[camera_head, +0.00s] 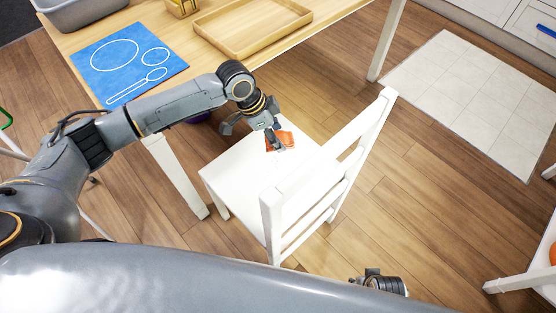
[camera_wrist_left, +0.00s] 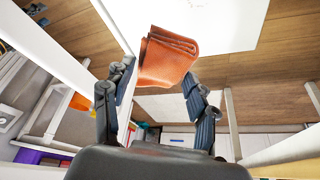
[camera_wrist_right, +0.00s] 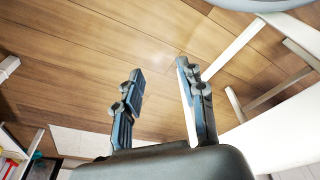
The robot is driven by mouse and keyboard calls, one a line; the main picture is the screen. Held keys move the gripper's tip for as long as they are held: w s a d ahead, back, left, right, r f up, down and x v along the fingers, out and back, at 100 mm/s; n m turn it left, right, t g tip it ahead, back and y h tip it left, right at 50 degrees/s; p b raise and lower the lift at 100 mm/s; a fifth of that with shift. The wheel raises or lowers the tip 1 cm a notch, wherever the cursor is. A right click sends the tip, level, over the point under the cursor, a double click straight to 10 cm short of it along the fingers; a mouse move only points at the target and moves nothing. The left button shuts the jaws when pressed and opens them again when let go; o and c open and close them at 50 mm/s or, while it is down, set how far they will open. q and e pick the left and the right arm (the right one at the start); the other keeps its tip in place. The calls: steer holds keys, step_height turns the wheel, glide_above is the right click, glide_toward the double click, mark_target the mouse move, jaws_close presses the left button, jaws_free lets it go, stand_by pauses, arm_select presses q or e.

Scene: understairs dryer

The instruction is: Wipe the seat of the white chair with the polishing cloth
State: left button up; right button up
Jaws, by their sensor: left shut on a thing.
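The white chair (camera_head: 235,178) stands beside the wooden table, its slatted backrest on the right. The orange-brown polishing cloth (camera_head: 285,140) is at the far part of the seat. My left gripper (camera_head: 275,136) is shut on the cloth, low over the seat. In the left wrist view the folded cloth (camera_wrist_left: 165,58) sits between the fingertips, with the white seat (camera_wrist_left: 215,25) behind it. I cannot tell whether the cloth touches the seat. My right gripper (camera_wrist_right: 161,72) is open and empty above the floor; in the head view only part of it shows at the bottom.
The wooden table (camera_head: 190,55) holds a blue mat (camera_head: 125,70) and a wooden tray (camera_head: 250,25). The chair's backrest (camera_head: 335,165) rises close to the left gripper. A pale floor mat (camera_head: 480,100) lies at the right. Wooden floor is clear right of the chair.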

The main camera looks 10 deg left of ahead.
arm_select(q)
step_height(320, 180, down, 10)
steer(key=w+r+m+b, duration=0.1)
steer(key=w+m+b, duration=0.1)
steer(key=b, duration=0.7)
glide_toward(284, 170)
steer(key=shift+w+d+f+g, duration=0.15)
steer(key=shift+w+d+g, duration=0.1)
steer(key=shift+d, duration=0.15)
steer(key=shift+w+d+f+g, duration=0.15)
steer(key=shift+w+d+f, duration=0.1)
steer(key=shift+d, duration=0.1)
steer(key=shift+f+b, duration=0.9)
steer(key=shift+b, duration=0.1)
arm_select(e)
steer(key=w+r+t, duration=0.2)
steer(key=w+r, duration=0.1)
steer(key=r, duration=0.9)
steer(key=shift+a+r, duration=0.25)
steer(key=shift+r, duration=0.1)
arm_select(q)
steer(key=shift+f, duration=0.2)
arm_select(e)
steer(key=shift+w+a+r+t, duration=0.1)
steer(key=shift+w+t, duration=0.3)
